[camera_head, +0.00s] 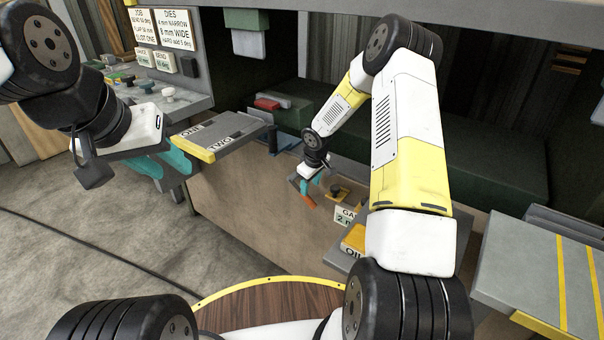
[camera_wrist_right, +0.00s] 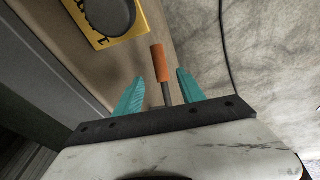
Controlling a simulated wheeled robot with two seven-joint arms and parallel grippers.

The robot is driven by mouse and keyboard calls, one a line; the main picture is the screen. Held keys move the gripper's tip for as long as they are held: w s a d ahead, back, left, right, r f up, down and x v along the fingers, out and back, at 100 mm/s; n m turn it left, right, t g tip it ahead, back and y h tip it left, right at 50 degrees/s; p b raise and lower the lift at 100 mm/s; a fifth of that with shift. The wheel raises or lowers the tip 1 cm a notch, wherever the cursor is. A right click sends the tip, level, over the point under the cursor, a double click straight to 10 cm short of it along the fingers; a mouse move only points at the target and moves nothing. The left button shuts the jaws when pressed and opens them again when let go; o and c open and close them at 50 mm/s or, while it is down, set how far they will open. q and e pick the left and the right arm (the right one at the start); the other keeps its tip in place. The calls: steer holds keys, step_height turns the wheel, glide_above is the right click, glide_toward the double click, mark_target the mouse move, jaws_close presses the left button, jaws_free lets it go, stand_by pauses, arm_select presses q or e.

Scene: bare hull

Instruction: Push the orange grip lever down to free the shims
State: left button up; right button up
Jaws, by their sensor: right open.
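The orange grip lever (camera_head: 307,201) sticks out from the front of the bench, low down. In the right wrist view the orange handle (camera_wrist_right: 160,63) sits on a thin grey shaft. My right gripper (camera_wrist_right: 161,77) is open, with its teal fingers on either side of the lever's shaft and the orange end beyond the tips. In the head view this gripper (camera_head: 310,187) is small and partly hidden by its wrist. My left gripper (camera_head: 170,163) hangs at the left with its teal fingers apart and empty. I cannot make out the shims.
A grey plate marked ONE and TWO (camera_head: 222,133) juts from the bench. A yellow block (camera_head: 353,238) and a small gauge sign (camera_head: 346,216) are right of the lever. A grey shelf with yellow stripes (camera_head: 540,270) stands at far right.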

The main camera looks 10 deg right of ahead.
mark_target(312, 201)
steer(key=shift+r, duration=0.1)
steer(key=c, duration=0.5)
steer(key=shift+s+d+r+m, duration=0.1)
steer(key=shift+r+m, duration=0.1)
steer(key=shift+m, duration=0.7)
steer(key=c, duration=0.4)
steer(key=shift+s+r+m, duration=0.15)
steer(key=shift+r+m, duration=0.2)
steer(key=shift+m, duration=0.75)
jaws_close()
steer(key=f+m, duration=0.2)
steer(key=m, duration=0.1)
steer(key=w+f+m, duration=0.1)
steer(key=f+m, duration=0.1)
steer(key=m, duration=0.2)
steer(key=w+d+f+m, duration=0.1)
steer(key=f+m, duration=0.1)
steer(key=m, duration=0.2)
steer(key=shift+t, duration=0.3)
steer(key=shift+f, duration=0.1)
